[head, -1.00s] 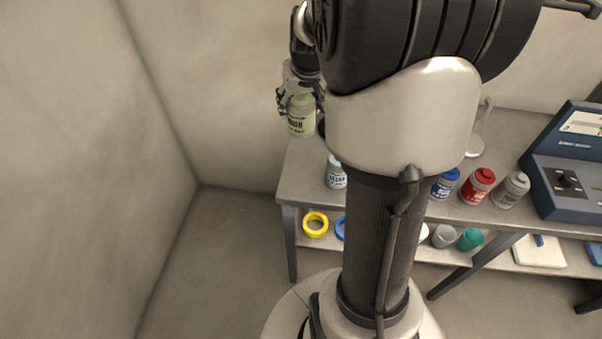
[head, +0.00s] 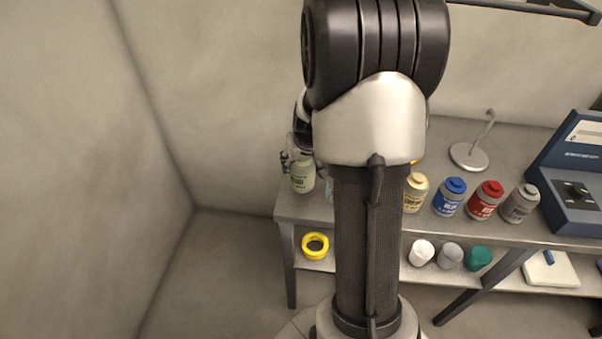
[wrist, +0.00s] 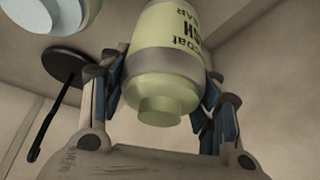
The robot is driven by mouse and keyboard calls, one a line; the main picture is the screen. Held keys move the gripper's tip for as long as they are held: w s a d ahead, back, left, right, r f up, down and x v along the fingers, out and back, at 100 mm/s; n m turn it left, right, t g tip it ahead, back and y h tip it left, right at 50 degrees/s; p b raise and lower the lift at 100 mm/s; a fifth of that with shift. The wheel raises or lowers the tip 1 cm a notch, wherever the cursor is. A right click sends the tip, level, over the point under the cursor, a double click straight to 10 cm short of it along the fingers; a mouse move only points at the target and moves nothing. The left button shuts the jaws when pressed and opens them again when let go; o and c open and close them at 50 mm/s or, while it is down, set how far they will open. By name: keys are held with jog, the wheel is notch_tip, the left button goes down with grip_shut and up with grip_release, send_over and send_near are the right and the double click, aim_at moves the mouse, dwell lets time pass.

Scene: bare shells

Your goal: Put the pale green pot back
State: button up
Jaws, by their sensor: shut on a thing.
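The pale green pot (head: 302,180) is at the left end of the upper tabletop (head: 318,211) in the head view. My gripper (head: 293,158) is shut on it from above and behind, partly hidden by my arm. In the wrist view the pot (wrist: 165,62) sits between the two fingers (wrist: 165,98), with dark lettering on its side and its narrower end towards me. I cannot tell whether its base touches the tabletop. A pale blue pot (head: 329,190) stands close to its right, mostly hidden by my column.
Cream (head: 415,193), blue (head: 452,197), red (head: 485,199) and grey (head: 519,204) pots stand in a row to the right. A blue machine (head: 572,180) is at the far right. The left wall is near.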

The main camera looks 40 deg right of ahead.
jog(key=shift+f+b, duration=0.55)
jog(key=shift+f, duration=1.05)
jog(key=shift+f, duration=0.1)
jog(key=shift+f, duration=0.15)
jog(key=o, duration=1.4)
